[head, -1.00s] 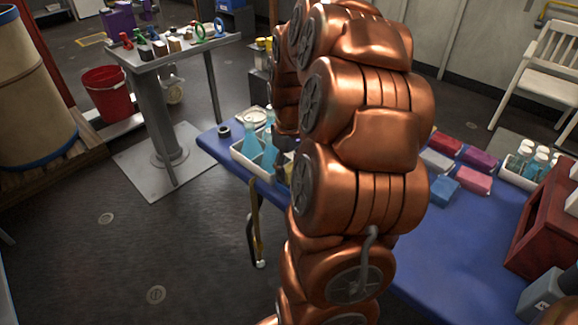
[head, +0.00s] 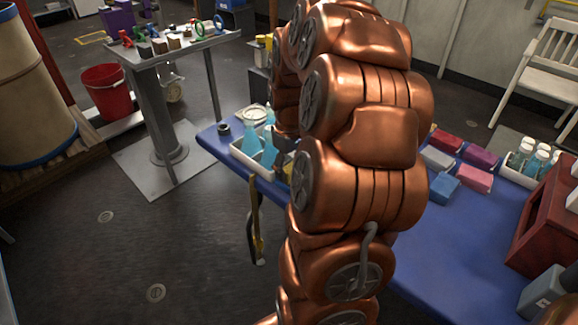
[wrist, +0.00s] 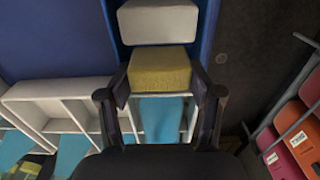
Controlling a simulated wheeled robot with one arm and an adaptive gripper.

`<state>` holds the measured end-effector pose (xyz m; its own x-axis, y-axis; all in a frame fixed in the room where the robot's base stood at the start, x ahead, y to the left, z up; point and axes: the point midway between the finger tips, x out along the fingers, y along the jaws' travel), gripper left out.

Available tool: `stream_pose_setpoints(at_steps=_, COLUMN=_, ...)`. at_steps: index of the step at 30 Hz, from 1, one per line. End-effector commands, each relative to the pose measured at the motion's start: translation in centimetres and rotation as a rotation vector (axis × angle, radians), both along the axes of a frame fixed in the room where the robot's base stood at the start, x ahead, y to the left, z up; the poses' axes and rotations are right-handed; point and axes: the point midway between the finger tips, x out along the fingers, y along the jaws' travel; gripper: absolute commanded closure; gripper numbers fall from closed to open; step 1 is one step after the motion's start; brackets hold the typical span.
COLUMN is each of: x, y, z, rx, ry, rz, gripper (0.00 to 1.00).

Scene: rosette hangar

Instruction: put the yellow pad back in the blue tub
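In the wrist view the yellow pad (wrist: 160,68) sits between the two fingers of my gripper (wrist: 161,82), which press close against its left and right sides. The blue tub (wrist: 208,30) shows as narrow blue walls beyond the pad. A pale grey pad (wrist: 158,22) lies between those walls, just past the yellow one. I cannot tell whether the yellow pad touches the tub. In the head view my copper arm covers most of this area, and only a dark part of the gripper (head: 284,146) shows beside the arm. The tub cannot be made out there.
A white divided tray (head: 244,160) with cyan flasks stands by my gripper on the blue table (head: 450,250); it also shows in the wrist view (wrist: 60,92). Several coloured blocks (head: 475,178), a bottle tray and a red box (head: 545,225) stand at right. Orange labelled items (wrist: 292,118) appear at the wrist view's right.

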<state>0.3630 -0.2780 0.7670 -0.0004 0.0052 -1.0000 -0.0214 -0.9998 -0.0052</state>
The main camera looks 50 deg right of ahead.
Motion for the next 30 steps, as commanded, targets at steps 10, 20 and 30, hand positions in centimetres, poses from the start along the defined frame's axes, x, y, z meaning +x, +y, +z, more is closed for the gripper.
stream_pose_setpoints(at_steps=10, x=0.0, y=0.0, z=0.1, rx=0.000, ry=0.000, rz=0.000, gripper=0.19)
stream_pose_setpoints(at_steps=20, x=0.0, y=0.0, z=0.3, rx=0.000, ry=-0.001, rz=0.000, gripper=0.19)
stream_pose_setpoints(at_steps=30, x=0.2, y=-0.1, z=5.1, rx=-0.005, ry=-0.008, rz=0.001, gripper=0.19)
